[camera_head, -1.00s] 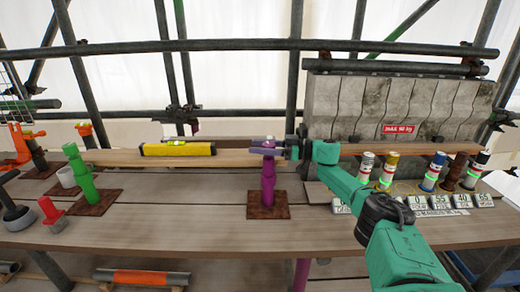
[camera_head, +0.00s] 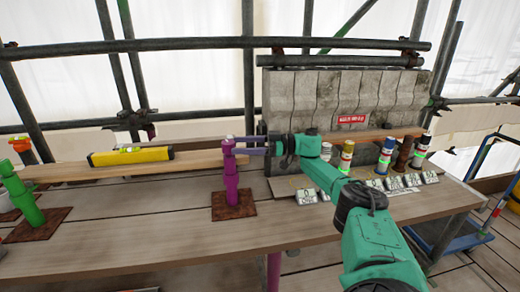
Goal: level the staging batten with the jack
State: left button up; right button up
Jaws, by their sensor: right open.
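The staging batten (camera_head: 200,162) is a long pale wooden board along the back of the bench. A yellow spirit level (camera_head: 131,156) lies on it; its bubble is too small to read. A purple jack (camera_head: 231,184) stands upright on a rusty square plate near the batten's right end. A green jack (camera_head: 22,196) stands at the left on a similar plate. My right gripper (camera_head: 238,146) is open at the purple jack's top, with its fingers pointing left beside the jack head. I cannot tell whether they touch it. My left gripper is out of view.
A grey stone block (camera_head: 340,100) with a red label stands behind the right side. Several coloured canisters (camera_head: 384,155) and number tags (camera_head: 395,183) are in front of it. Scaffold tubes (camera_head: 200,43) cross behind. The bench front (camera_head: 140,235) is clear.

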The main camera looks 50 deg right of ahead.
jog(key=b+v, duration=0.1)
jog(key=v, duration=0.6)
jog(key=shift+s, duration=0.15)
